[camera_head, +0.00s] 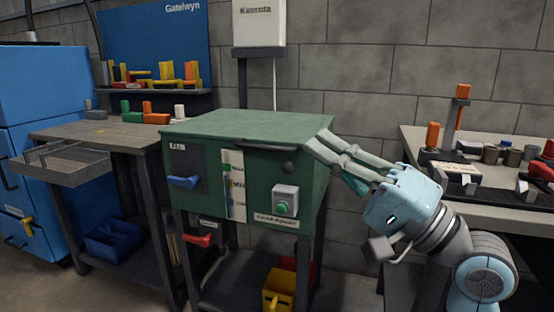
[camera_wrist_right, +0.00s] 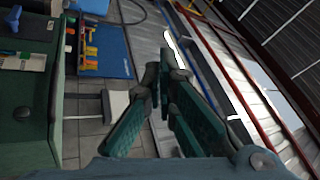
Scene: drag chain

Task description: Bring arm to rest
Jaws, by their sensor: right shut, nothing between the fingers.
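My right gripper (camera_head: 318,146) comes in from the right with its pale blue arm. Its fingers point up and left, beside the upper right corner of a green cabinet (camera_head: 243,125). I cannot tell from this view whether they touch it. In the right wrist view the fingertips (camera_wrist_right: 160,82) meet with nothing held between them. The cabinet's green side also shows at the left of that view (camera_wrist_right: 25,95). My left gripper is in neither view.
A workbench (camera_head: 470,212) with cups and small parts stands at the right, close to my arm. A side table (camera_head: 80,135) with a grey tray (camera_head: 60,165) and a blue cabinet (camera_head: 30,110) stand at the left. A yellow bin (camera_head: 279,290) sits below the green cabinet.

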